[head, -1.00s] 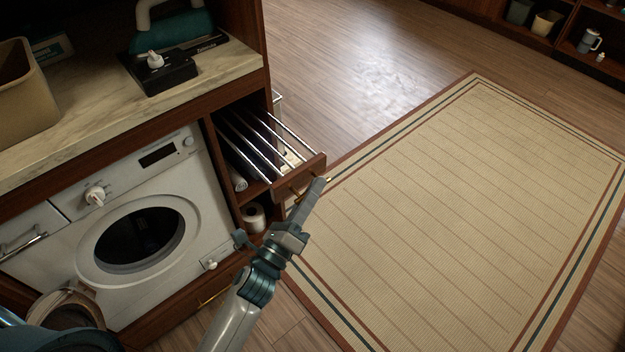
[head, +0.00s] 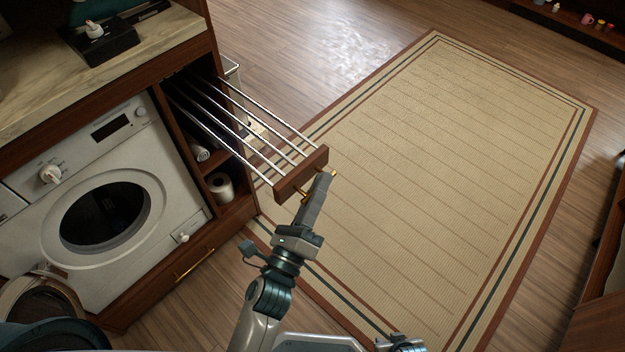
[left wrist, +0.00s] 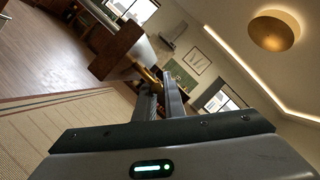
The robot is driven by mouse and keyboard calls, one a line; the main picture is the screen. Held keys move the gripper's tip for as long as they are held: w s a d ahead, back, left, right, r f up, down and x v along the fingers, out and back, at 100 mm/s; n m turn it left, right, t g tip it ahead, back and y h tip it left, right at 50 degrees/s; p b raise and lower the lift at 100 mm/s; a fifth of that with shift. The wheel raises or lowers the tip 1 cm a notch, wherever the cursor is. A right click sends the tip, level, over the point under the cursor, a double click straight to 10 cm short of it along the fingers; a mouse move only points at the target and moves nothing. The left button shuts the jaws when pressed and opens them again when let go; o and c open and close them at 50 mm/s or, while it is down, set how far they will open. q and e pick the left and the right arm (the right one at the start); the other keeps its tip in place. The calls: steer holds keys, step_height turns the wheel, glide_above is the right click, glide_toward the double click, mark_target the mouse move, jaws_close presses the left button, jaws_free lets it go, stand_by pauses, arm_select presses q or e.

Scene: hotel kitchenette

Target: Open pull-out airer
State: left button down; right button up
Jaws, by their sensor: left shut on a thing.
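The pull-out airer (head: 235,125) is a set of parallel metal rods with a dark wooden front (head: 300,174). Its rods reach well out of the cabinet, over the floor and the rug's edge. A brass handle (head: 304,193) is on the front. My left gripper (head: 318,190) is shut on this handle, its fingers partly hiding it. In the left wrist view the brass handle (left wrist: 150,77) shows at the fingertips, beside the wooden front (left wrist: 117,50). Part of what looks like my right gripper (head: 402,344) shows at the bottom edge; its jaws are not clear.
The washing machine (head: 105,205) stands left of the airer, under a marble counter (head: 150,38). A paper roll (head: 220,187) sits in the cubby below the rods. A striped rug (head: 430,170) covers the open floor to the right. A wooden unit (head: 605,260) stands at the right edge.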

arm_select(q)
steer(key=c, duration=1.8)
jaws_free()
steer(key=shift+c, duration=0.2)
arm_select(e)
steer(key=shift+s+d, duration=0.1)
steer(key=shift+d, duration=0.2)
steer(key=shift+a, duration=0.2)
